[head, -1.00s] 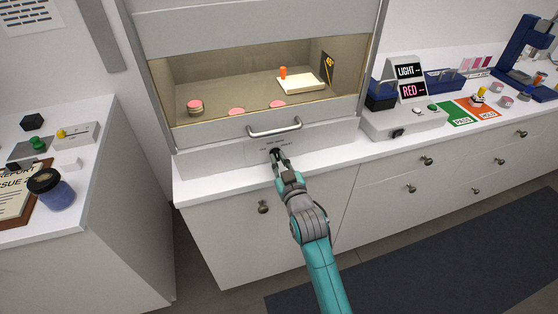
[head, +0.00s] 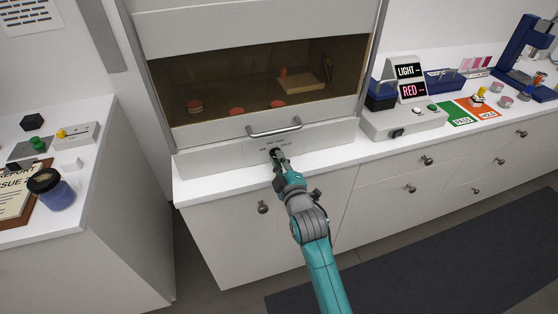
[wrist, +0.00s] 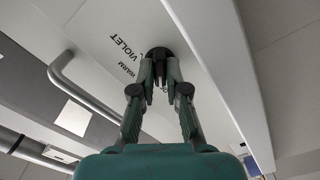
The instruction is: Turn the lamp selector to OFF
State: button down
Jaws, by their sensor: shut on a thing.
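The lamp selector (head: 275,152) is a small dark knob on the white front panel of the hood, below its handle. Small labels stand above it in the head view, too small to read. My gripper (head: 279,158) is shut on the knob. In the wrist view the dark round knob (wrist: 159,52) sits between the fingertips of my gripper (wrist: 160,75). The words VIOLET and WARM show beside it there, and I cannot see an OFF label. The knob's pointer is hidden. The hood interior (head: 225,85) looks dim.
The hood's curved handle (head: 274,130) is just above my gripper. A white counter edge (head: 330,150) runs below the panel. To the right stands a box with LIGHT and RED signs (head: 410,82). A side counter (head: 85,215) with a jar is on the left.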

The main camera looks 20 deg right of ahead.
jog(key=shift+n, duration=0.5)
jog(key=c, duration=1.2)
grip_release()
jog(key=shift+s, duration=0.1)
jog(key=s, duration=1.1)
jog(key=shift+s, duration=0.4)
jog(key=shift+f, duration=0.1)
